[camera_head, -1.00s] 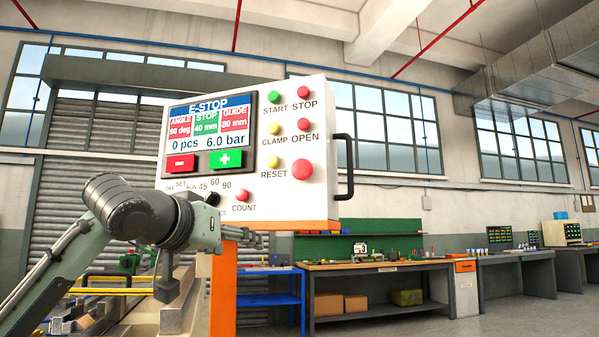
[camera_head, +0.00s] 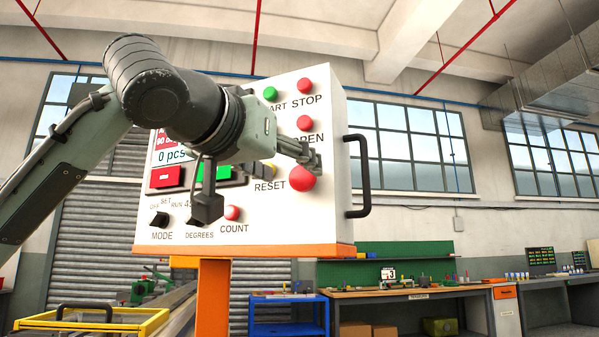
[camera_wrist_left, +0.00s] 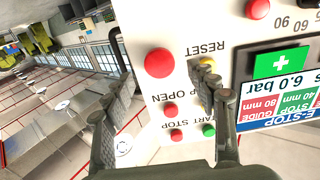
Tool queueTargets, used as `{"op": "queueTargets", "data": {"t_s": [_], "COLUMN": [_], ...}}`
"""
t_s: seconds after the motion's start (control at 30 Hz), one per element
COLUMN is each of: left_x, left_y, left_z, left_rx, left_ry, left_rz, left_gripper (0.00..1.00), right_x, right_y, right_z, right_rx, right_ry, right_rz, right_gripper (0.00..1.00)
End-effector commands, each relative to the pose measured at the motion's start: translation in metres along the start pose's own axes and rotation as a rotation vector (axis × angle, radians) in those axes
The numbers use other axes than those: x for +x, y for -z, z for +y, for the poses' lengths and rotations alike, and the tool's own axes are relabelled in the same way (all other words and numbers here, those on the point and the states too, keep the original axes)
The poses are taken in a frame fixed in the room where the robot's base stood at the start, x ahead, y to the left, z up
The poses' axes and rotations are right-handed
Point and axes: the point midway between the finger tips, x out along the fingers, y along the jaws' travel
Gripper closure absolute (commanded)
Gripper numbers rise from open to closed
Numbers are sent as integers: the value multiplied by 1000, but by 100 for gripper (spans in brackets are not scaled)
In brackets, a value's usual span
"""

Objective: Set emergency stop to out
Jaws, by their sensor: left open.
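The emergency stop appears to be the large red mushroom button (camera_head: 302,178) at the lower right of the white control panel (camera_head: 325,215). It also shows in the left wrist view (camera_wrist_left: 159,63), between the directions of my two fingers. My left gripper (camera_head: 315,157) is open, in front of the panel just above and right of that button in the head view. In the left wrist view the open fingers (camera_wrist_left: 165,78) spread to either side of the button, and one covers part of the panel near RESET. Contact cannot be told. The display (camera_wrist_left: 290,112) reads E-STOP. My right gripper is not in view.
Small STOP (camera_head: 305,86) and OPEN (camera_head: 304,122) red buttons and a green START button (camera_head: 270,94) sit above. A red COUNT button (camera_head: 232,212) is lower left. A black handle (camera_head: 362,176) juts from the panel's right side. Workbenches (camera_head: 410,293) stand behind.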

Motion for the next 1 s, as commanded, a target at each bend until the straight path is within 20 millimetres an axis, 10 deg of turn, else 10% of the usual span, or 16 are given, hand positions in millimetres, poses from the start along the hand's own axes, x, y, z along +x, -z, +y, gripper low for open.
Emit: {"op": "queueTargets", "data": {"t_s": [0.6,1.0], "left_x": [41,40], "left_y": [0,0], "left_z": [0,0], "left_rx": [1,1], "left_ry": [-1,0], "left_rz": [1,1], "left_gripper": [42,92], "right_x": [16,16], "right_y": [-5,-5], "right_z": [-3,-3], "right_rx": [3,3], "right_ry": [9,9], "right_rz": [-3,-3], "right_gripper": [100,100]}}
